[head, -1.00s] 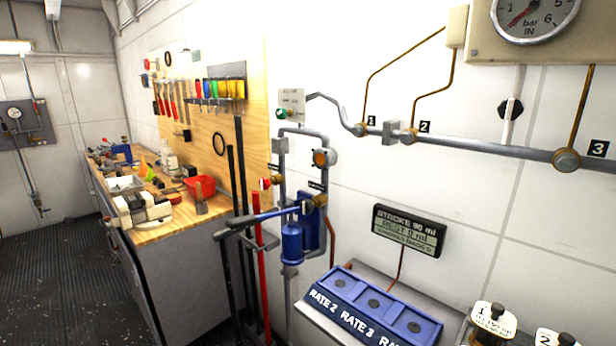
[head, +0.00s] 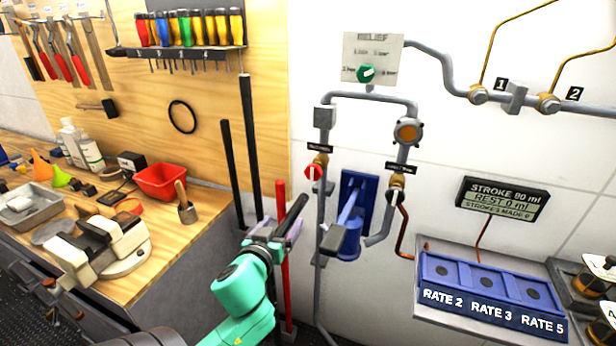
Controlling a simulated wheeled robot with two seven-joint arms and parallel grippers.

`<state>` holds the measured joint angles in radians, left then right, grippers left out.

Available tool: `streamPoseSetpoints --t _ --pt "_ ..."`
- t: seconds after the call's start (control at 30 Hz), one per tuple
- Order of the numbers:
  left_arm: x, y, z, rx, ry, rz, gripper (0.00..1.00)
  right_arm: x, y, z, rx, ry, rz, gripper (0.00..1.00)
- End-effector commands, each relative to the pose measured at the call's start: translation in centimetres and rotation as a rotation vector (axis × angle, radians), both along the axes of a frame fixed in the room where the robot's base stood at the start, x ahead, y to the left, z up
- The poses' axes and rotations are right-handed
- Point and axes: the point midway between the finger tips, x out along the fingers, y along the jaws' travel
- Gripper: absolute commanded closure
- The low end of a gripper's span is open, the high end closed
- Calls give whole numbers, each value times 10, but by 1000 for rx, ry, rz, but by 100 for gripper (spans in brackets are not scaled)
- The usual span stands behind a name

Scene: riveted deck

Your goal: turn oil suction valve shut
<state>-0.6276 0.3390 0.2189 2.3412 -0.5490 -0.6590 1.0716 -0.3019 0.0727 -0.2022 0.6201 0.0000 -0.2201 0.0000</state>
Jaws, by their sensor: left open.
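Two small valves sit on the grey pipe loop on the wall. The left valve (head: 316,171) has a red handle and a brass body, under a small dark label. Neither label is readable, so I cannot tell which one is the oil suction valve. My left gripper (head: 288,222), on a teal arm from below, is open and empty, below and left of the red-handled valve and apart from it in the picture. My right gripper is not in view.
A blue hand pump (head: 350,225) with a lever hangs between the pipes. Black rods and a red bar (head: 281,245) stand beside my gripper. A workbench (head: 190,235) with tools and a red bin (head: 161,181) is left. A blue rate box (head: 480,285) is right.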

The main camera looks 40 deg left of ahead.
Motion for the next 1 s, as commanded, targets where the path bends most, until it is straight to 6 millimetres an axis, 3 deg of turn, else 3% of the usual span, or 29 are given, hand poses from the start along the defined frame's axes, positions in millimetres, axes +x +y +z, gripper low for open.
streamPoseSetpoints --t 0.1,0.2,0.37,0.8,1.0 --pt "8 -3 45 7 -171 -62 11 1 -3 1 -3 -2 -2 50" --pt "13 -7 63 3 -238 -101 11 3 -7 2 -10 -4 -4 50" --pt "33 -1 68 1 -248 -107 11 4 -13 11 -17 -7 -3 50" --pt "135 35 66 -1 -246 -103 11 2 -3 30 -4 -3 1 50" --pt "149 40 64 -3 -245 -102 11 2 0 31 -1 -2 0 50"
